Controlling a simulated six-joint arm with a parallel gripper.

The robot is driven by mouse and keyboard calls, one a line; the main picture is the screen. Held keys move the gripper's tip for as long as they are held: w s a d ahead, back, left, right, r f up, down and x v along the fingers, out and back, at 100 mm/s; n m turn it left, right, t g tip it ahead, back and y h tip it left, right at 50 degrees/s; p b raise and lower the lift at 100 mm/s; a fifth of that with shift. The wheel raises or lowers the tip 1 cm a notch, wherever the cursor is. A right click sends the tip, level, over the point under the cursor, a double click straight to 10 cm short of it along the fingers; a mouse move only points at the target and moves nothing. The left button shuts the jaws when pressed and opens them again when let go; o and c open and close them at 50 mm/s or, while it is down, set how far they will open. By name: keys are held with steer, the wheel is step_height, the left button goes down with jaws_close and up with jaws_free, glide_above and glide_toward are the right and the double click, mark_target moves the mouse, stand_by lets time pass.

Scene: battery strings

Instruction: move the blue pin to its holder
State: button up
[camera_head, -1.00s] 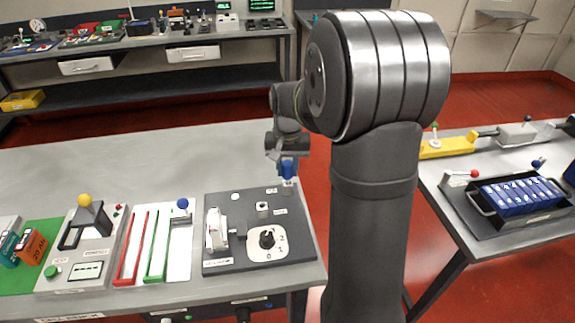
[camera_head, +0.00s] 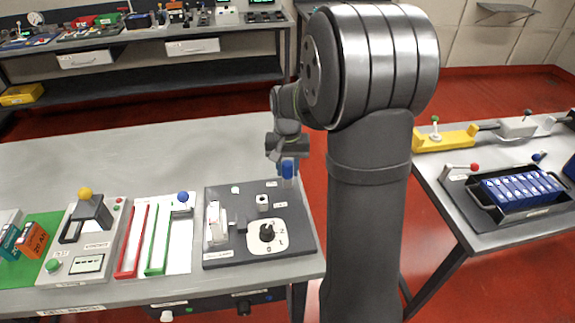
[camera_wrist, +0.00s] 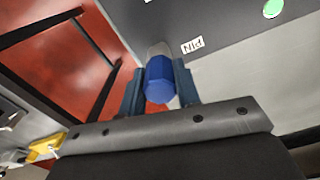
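The blue pin (camera_head: 287,169) stands upright at the back right corner of the dark panel (camera_head: 222,256), with a grey part below it. In the wrist view the blue pin (camera_wrist: 159,78) is between the two fingers of my gripper (camera_wrist: 158,88), which appear to press on its sides. My gripper (camera_head: 288,155) points down from above in the head view. A label reading PIN (camera_wrist: 192,45) lies beside the pin in the wrist view. I cannot tell whether the pin's lower end is seated. A small pale square socket (camera_head: 263,202) is on the panel, front left of the pin.
The panel also bears a black knob (camera_head: 267,232) and a white lever part (camera_head: 217,222). To its left are red and green bars (camera_head: 157,240) and a box with a yellow-knobbed lever (camera_head: 86,192). The right table holds a tray of blue cells (camera_head: 520,190).

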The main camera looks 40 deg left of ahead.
steer(key=o, duration=0.4)
steer(key=shift+r, duration=0.1)
step_height(320, 180, up, 17)
steer(key=shift+r, duration=0.15)
stand_by(0.5)
step_height(320, 180, down, 18)
steer(key=shift+r, duration=0.45)
stand_by(0.4)
